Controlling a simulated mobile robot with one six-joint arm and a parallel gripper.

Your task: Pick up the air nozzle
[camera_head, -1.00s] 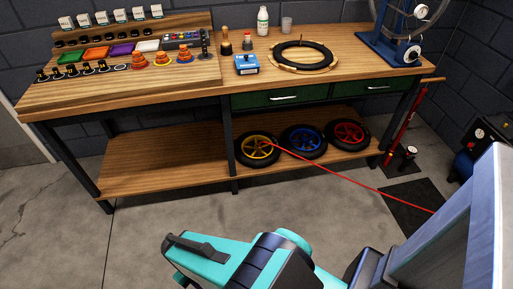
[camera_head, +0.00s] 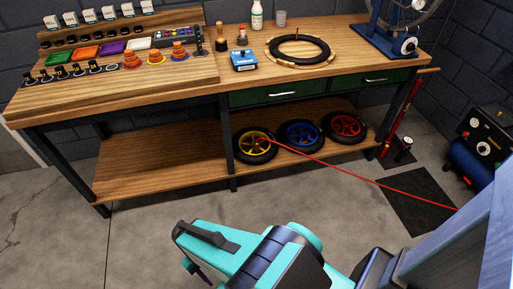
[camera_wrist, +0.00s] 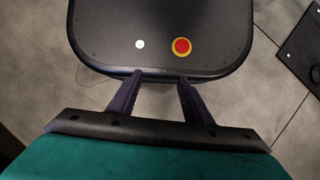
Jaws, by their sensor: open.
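I cannot make out the air nozzle clearly in either view. A thin red hose (camera_head: 362,178) runs in the head view from the hub of the yellow-spoked wheel (camera_head: 242,147) down to the right, until my arm hides it near the compressor. The nozzle may be at the hose's wheel end, but it is too small to tell. My gripper (camera_wrist: 160,76) shows in the wrist view with its two dark fingers apart and nothing between them. The wrist view shows no hose or nozzle.
The workbench (camera_head: 150,165) has a lower shelf with the yellow, blue (camera_head: 302,134) and red (camera_head: 345,127) wheels. A red floor pump (camera_head: 403,112) and a blue compressor (camera_head: 470,162) stand to the right, near a dark mat (camera_head: 418,195).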

